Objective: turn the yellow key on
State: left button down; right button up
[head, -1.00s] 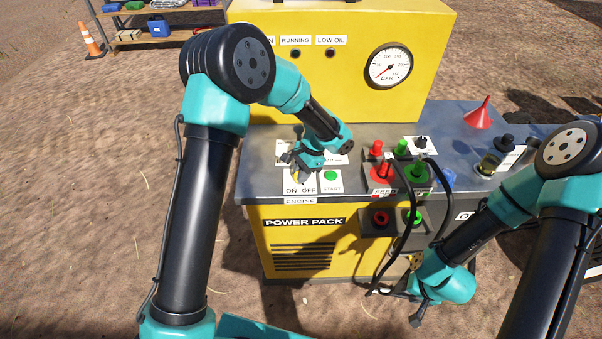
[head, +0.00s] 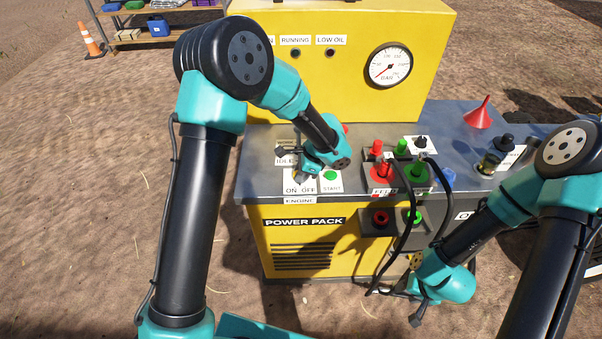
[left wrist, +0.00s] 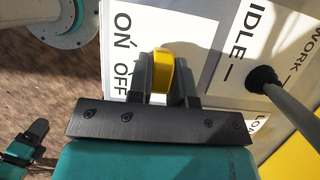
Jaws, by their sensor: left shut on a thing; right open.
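The yellow key (left wrist: 160,70) stands up from a white plate marked ON and OFF (left wrist: 124,45) in the left wrist view. My left gripper (left wrist: 161,72) is shut on the key, one dark finger on each side of it. In the head view my left gripper (head: 298,177) is low over the ON OFF plate (head: 299,188), and it mostly hides the key. Which mark the key points to I cannot tell. My right gripper (head: 412,304) is open and empty, low in front of the power pack.
A lever (left wrist: 285,105) by the IDLE and WORK label stands close to my left gripper. A green START button (head: 330,176) is just right of the key. Red and green couplings (head: 381,172) with black hoses are further right.

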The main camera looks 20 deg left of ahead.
pick_arm(q)
jog(key=m+t, duration=0.2)
jog(key=m, duration=0.4)
jog(key=shift+s, duration=0.15)
jog(key=shift+t, duration=0.3)
jog(key=c, duration=1)
grip_release()
jog(key=shift+c, duration=0.2)
jog(key=shift+r, duration=0.1)
jog(key=v, duration=1.7)
